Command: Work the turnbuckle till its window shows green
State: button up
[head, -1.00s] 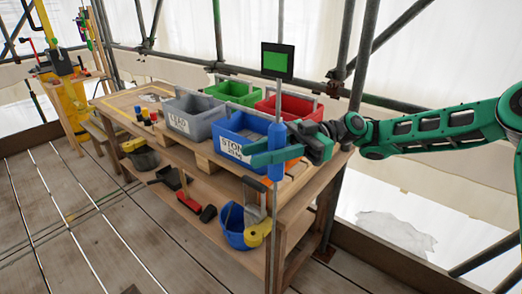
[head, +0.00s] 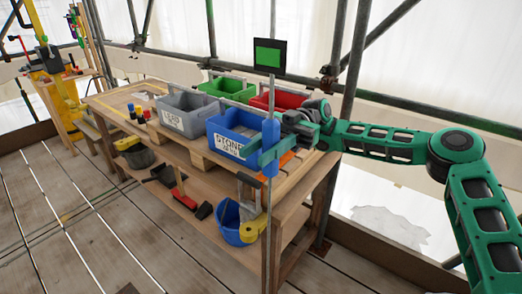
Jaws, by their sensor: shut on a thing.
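The turnbuckle is a blue upright sleeve (head: 271,130) on a thin grey vertical rod (head: 270,92), standing at the front right of the workbench. A black-framed window (head: 268,56) at the top of the rod shows green. My gripper (head: 267,156) reaches in from the right. Its green fingers are shut on the lower half of the blue sleeve and hide part of it. Any thread or markings on the sleeve are too small to tell.
Behind the sleeve, the workbench (head: 190,143) holds a blue stone bin (head: 222,128), a grey lead bin (head: 180,122), a green bin (head: 228,87) and a red bin (head: 290,103). A scaffold pole (head: 349,110) stands behind my arm. The plank floor at left is clear.

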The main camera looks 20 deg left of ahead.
jog(key=shift+w+r+n+h, duration=0.1)
jog(key=shift+w+n+h, duration=0.05)
jog(key=shift+n+h, duration=0.2)
dwell(0.5)
jog(key=o, duration=1)
jog(key=shift+o, duration=0.2)
jog(key=v, duration=1.1)
jog(key=shift+f, duration=0.3)
jog(key=shift+a, duration=0.15)
